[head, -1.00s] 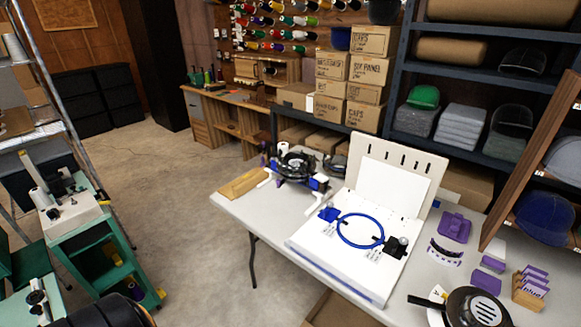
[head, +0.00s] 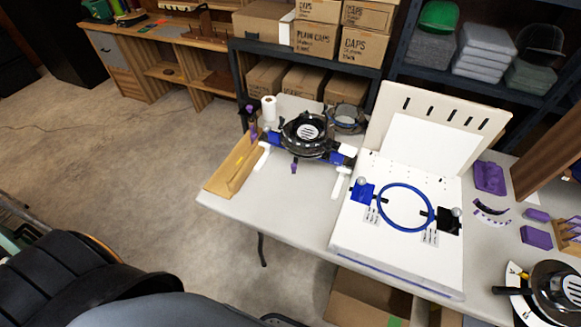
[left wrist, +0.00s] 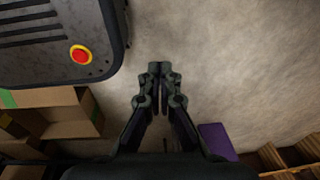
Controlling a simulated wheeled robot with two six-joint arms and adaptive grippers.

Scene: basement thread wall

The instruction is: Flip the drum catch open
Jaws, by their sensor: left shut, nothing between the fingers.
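A round black drum-like fixture (head: 307,132) with blue clamps and white legs stands on the white table (head: 240,208), left of the white board station. A small purple tab (head: 294,168) hangs at its front; whether this is the catch, and whether the catch is open or shut, I cannot tell. In the left wrist view my left gripper (left wrist: 160,72) is shut and empty, with bare floor beyond its fingertips. Neither gripper shows in the head view.
A white board station (head: 350,235) with a blue hoop (head: 406,207) stands right of the fixture. A wooden tray (head: 232,168) lies at the table's left edge. Purple parts (head: 490,177) lie at the right. An open cardboard box (head: 365,300) is below the table. Floor left is clear.

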